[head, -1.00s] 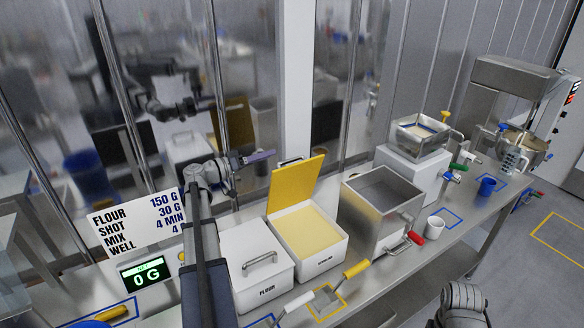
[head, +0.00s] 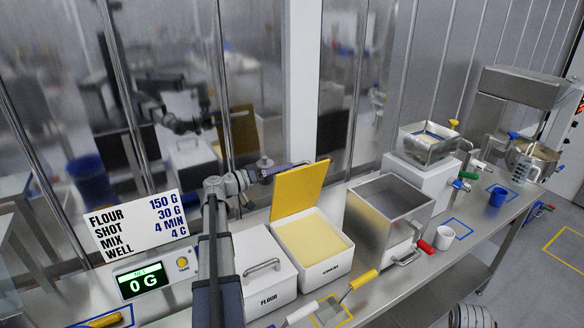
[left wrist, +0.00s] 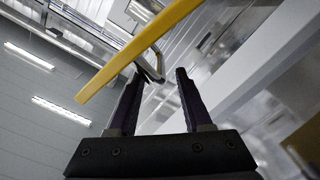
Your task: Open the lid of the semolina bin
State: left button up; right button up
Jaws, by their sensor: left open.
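The semolina bin (head: 318,272) is a white box, and pale yellow semolina (head: 314,238) shows inside. Its yellow lid (head: 299,190) stands raised at the back edge, leaning slightly. My left gripper (head: 288,168) is at the lid's top edge, on its far side, with dark purple fingers. In the left wrist view the left gripper (left wrist: 155,84) is open, with nothing seen held between its fingers. The yellow lid (left wrist: 145,48) crosses the left wrist view as a slanted bar by the fingertips; I cannot tell whether they touch. My right gripper is not in view.
A closed white flour bin (head: 264,277) with a metal handle stands left of the semolina bin. A steel open box (head: 372,228) stands to its right. A yellow-handled scoop (head: 358,283) lies in front. A scale display (head: 143,281) is at left, and a glass wall stands behind.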

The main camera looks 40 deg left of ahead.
aim_at(307, 163)
pick_arm(q)
jog(key=shift+x, duration=1.9)
jog(key=shift+c, duration=0.2)
jog(key=shift+d, duration=0.1)
grip_shut()
jog(key=shift+s, duration=0.1)
